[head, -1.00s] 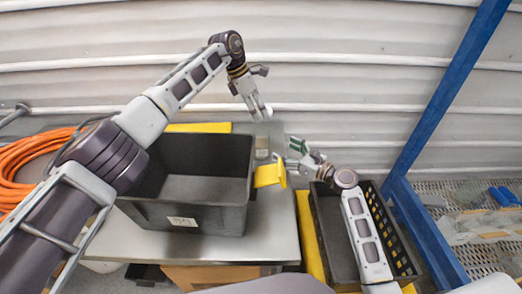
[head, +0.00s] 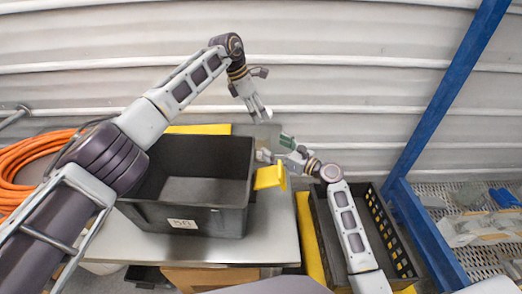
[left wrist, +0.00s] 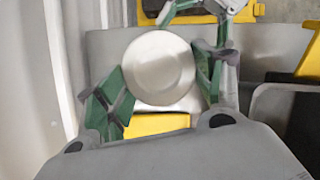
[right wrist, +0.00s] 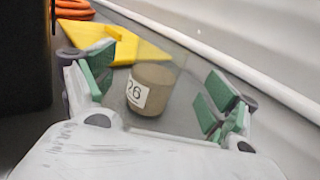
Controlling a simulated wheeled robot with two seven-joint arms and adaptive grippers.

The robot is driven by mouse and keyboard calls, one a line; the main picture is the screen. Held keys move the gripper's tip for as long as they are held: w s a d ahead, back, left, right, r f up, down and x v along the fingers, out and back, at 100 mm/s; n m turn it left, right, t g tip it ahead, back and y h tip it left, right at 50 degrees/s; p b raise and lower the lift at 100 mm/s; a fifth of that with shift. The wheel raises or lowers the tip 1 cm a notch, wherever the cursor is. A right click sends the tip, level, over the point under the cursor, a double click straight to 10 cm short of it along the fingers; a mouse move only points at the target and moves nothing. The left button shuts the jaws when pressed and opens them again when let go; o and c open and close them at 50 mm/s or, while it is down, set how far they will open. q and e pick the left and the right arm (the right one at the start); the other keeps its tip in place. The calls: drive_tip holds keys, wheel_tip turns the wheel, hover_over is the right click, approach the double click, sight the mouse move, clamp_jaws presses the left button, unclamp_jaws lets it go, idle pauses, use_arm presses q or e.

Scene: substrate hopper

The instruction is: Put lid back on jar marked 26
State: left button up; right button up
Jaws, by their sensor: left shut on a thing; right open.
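The jar marked 26 (right wrist: 150,92) stands upright on the grey tabletop in the right wrist view, brown-filled, with a white label and a clear upper part. My right gripper (right wrist: 160,88) is open, its green fingers on either side of the jar with gaps. In the head view my right gripper (head: 276,149) largely hides the jar. My left gripper (head: 261,113) is higher, above the jar's area. In the left wrist view my left gripper (left wrist: 163,88) is shut on a round pale lid (left wrist: 158,66), held flat between its green fingers.
A large dark bin (head: 185,218) with a white label stands left of the jar on the table (head: 270,245). A yellow piece (head: 268,177) sits at its right side. A black crate (head: 395,232) and blue frame (head: 428,120) are at right. A corrugated wall is behind.

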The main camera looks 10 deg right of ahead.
sight(259, 139)
drive_tip(key=shift+x, duration=3.7)
drive_tip(key=c, duration=1.5)
use_arm(q)
drive_tip(key=shift+f, duration=2.5)
use_arm(e)
drive_tip(key=shift+c, duration=0.2)
use_arm(q)
drive_tip(key=shift+f, duration=0.85)
drive_tip(key=shift+f, duration=0.6)
